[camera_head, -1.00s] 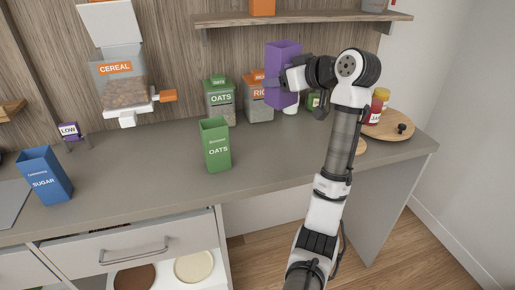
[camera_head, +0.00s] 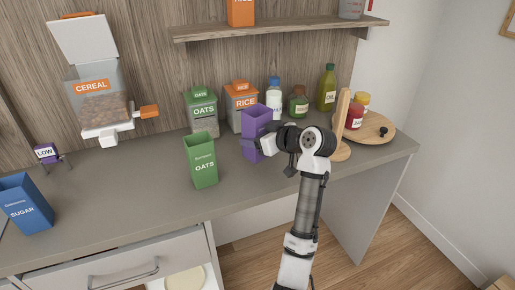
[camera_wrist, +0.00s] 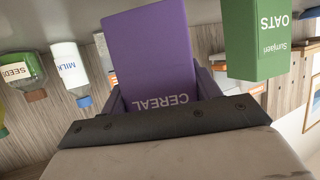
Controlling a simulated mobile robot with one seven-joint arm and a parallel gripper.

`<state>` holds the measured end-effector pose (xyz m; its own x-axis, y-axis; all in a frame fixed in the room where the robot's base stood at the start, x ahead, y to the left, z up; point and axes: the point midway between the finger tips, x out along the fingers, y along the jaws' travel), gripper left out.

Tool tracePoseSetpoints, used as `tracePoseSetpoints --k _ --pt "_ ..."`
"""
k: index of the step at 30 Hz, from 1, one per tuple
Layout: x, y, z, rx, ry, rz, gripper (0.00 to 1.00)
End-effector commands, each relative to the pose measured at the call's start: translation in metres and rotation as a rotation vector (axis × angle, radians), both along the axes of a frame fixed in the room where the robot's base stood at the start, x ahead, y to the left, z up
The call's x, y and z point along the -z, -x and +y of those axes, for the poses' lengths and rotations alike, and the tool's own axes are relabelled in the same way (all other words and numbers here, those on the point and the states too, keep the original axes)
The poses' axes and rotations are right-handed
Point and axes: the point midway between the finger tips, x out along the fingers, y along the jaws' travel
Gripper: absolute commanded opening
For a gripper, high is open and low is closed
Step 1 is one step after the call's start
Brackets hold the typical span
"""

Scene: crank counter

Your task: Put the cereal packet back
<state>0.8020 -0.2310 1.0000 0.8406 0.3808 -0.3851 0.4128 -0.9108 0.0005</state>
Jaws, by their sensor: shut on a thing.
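The purple cereal packet (camera_head: 257,131) is held by my gripper (camera_head: 262,146). Its "CEREAL" lettering shows upside down in the wrist view (camera_wrist: 150,60). My gripper is shut on the packet, with the fingers at its sides. The packet is near upright, low at the counter, to the right of the green oats packet (camera_head: 201,161). I cannot tell whether its base touches the counter. The cereal dispenser (camera_head: 98,97) with its orange label and open white lid is on the wall at the left.
Oats (camera_head: 203,111) and rice (camera_head: 240,105) canisters, a milk bottle (camera_head: 274,97) and a green jar (camera_head: 299,103) stand behind the packet. A round wooden board (camera_head: 372,138) with jars is at right. The blue sugar packet (camera_head: 25,204) is at left. The shelf (camera_head: 285,30) is above.

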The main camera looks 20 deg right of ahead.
Motion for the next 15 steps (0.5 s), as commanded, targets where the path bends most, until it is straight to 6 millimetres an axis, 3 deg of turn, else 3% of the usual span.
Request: tracePoseSetpoints --k 15 --pt "0.051 0.000 0.000 -0.001 0.000 0.001 0.35"
